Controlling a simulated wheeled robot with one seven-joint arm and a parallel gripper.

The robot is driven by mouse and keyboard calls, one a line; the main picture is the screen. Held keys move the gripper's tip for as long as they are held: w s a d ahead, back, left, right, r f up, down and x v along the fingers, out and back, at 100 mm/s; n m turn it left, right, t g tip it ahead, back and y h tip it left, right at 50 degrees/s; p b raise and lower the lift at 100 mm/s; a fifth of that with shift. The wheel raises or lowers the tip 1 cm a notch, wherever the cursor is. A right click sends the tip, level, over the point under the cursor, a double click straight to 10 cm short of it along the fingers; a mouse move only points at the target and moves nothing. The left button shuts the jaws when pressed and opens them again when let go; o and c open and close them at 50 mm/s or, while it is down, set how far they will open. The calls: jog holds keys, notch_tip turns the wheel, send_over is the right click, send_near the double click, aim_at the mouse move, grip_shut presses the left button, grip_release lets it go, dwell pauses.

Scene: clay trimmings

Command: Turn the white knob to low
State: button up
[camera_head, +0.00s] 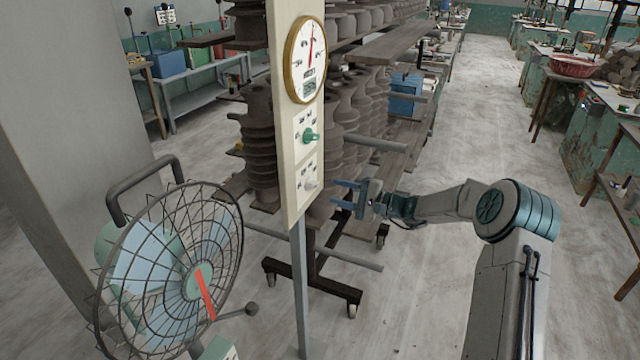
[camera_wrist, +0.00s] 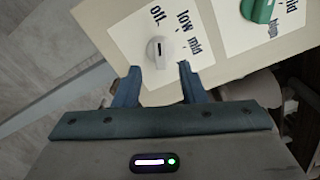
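The white knob (camera_head: 310,184) is on the lower white plate of a tall cream panel (camera_head: 286,120). In the wrist view the white knob (camera_wrist: 160,52) shows close up, with the words OFF, low and mid printed around it. A short dark mark on the knob points roughly towards OFF. My gripper (camera_head: 335,192) is to the right of the panel in the head view, its blue fingers towards the knob. In the wrist view my gripper (camera_wrist: 159,68) is open and empty, its fingertips to either side just below the knob. I see no contact.
A green knob (camera_head: 310,136) on its own plate is just above, and a round dial gauge (camera_head: 305,60) is higher. A caged fan (camera_head: 175,270) stands to the left of the panel post. A rack of stacked dark clay pieces (camera_head: 262,150) is behind the panel.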

aim_at(316, 186)
jog(key=p+x, duration=0.1)
jog(key=x, duration=0.5)
jog(key=shift+a, duration=0.15)
jog(key=shift+c, duration=0.4)
grip_shut()
